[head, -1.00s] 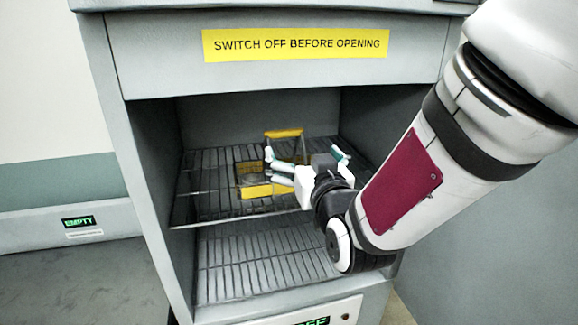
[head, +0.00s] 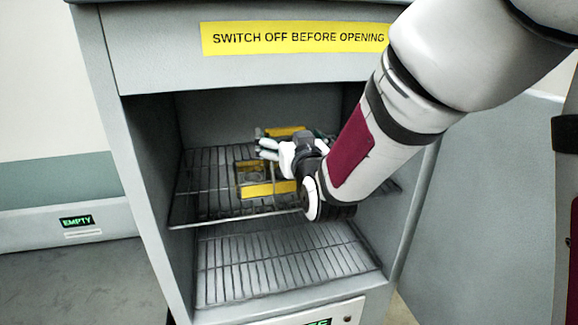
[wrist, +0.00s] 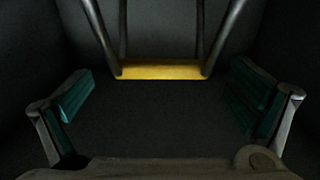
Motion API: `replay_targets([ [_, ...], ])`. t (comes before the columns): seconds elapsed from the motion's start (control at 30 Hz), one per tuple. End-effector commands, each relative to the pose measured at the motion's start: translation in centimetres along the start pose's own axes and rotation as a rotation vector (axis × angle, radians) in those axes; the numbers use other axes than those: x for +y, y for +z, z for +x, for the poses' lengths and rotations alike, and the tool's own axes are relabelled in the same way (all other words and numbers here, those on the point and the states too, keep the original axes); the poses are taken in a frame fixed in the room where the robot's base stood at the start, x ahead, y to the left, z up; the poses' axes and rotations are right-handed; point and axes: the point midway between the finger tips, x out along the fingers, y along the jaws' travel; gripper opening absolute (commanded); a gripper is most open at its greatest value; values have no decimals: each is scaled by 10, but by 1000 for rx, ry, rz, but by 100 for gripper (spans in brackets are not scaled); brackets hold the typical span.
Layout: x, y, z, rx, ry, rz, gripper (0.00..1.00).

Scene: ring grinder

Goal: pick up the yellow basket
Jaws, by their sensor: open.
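The yellow basket (head: 268,190) sits on the upper wire rack inside the grey cabinet, with a yellow handle bar (head: 285,132) raised above it. My gripper (head: 268,150) is inside the cabinet in front of the handle and hides part of the basket. In the wrist view the yellow bar (wrist: 160,69), held by dark metal rods, lies ahead and between my two open fingers (wrist: 165,105). The fingers have teal pads and stand apart on either side. Nothing is between the pads themselves, and the bar looks farther off than the fingertips.
The upper rack (head: 200,185) has free room left of the basket. A lower rack (head: 275,265) is empty. The cabinet side walls and the top panel with a yellow sign (head: 300,38) bound the opening. An "EMPTY" display (head: 77,222) is at left.

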Motion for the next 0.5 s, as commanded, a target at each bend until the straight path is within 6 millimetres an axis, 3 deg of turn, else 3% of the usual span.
replay_targets([
  [0.2,-2,0,25,0,0,0,100],
  [0.5,-2,0,29,0,0,1,100],
])
